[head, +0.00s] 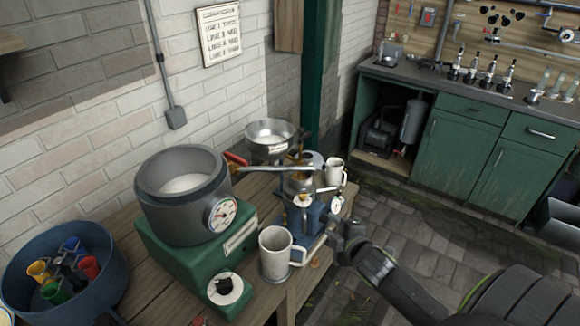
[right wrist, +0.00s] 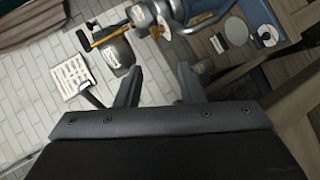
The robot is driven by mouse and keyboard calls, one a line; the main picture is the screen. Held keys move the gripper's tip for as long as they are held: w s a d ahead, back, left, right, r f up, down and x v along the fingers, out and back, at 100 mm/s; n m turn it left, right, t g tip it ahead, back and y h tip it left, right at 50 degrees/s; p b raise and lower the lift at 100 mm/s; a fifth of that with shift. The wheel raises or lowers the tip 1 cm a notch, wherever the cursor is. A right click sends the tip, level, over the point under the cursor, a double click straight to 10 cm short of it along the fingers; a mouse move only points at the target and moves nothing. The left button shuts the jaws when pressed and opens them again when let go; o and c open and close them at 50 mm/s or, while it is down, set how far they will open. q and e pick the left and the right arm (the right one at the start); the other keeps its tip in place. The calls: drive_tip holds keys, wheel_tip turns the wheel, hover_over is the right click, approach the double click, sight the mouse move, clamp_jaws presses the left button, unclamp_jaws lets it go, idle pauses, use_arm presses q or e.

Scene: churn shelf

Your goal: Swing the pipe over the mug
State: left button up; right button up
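A white mug (head: 275,256) stands upright at the front of the bench, beside the green base. A second white mug (head: 335,172) stands further back, right of the pipe. My right gripper (head: 347,242) is to the right of the front mug, apart from it and the pipe. In the right wrist view its fingers (right wrist: 158,88) are spread and nothing shows between them. My left gripper is out of view.
The grey pot (head: 182,200) with a gauge sits on a green base (head: 180,262). A blue machine (head: 300,222) stands right of it. A silver bowl (head: 270,138) is behind. A blue tub (head: 90,300) holds coloured cups. Paved floor (head: 420,215) is clear on the right.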

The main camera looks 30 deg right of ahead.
sight(295, 170)
drive_tip(key=a+r+n+t+y, duration=0.1)
drive_tip(key=a+r+n+t, duration=0.25)
drive_tip(key=r, duration=0.95)
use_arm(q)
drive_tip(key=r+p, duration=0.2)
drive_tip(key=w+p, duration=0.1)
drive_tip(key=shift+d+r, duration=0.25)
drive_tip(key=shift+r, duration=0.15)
use_arm(e)
drive_tip(key=shift+g, duration=0.35)
drive_tip(key=w, duration=0.5)
drive_tip(key=w+f, duration=0.1)
drive_tip(key=w, duration=0.5)
drive_tip(key=w+f, duration=0.1)
drive_tip(key=w, duration=0.5)
drive_tip(key=shift+d+f, duration=0.15)
drive_tip(key=shift+d, duration=0.1)
clamp_jaws()
